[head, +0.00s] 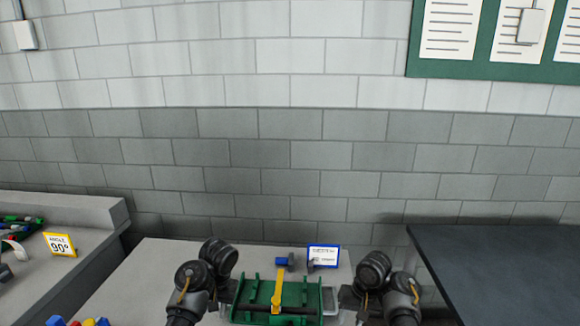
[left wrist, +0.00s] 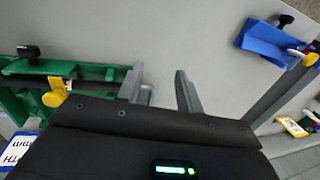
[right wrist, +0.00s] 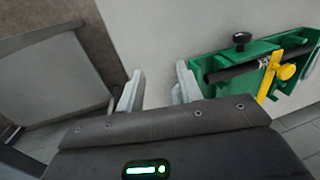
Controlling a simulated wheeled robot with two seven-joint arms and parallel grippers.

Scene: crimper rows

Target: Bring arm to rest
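My left gripper (left wrist: 160,90) shows in the left wrist view with its two fingers apart and nothing between them. My right gripper (right wrist: 157,90) is likewise open and empty in the right wrist view. In the head view my two arms flank a green fixture (head: 312,301) with a yellow lever (head: 277,290) and a dark bar. The fixture also shows at the left of the left wrist view (left wrist: 108,72) and the upper right of the right wrist view (right wrist: 209,60). The fingertips are hard to make out in the head view.
The fixture sits on a pale table (head: 150,265). Behind it are a small blue piece (head: 284,262) and a blue-edged card (head: 323,255). A blue holder (left wrist: 268,40) shows in the left wrist view.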

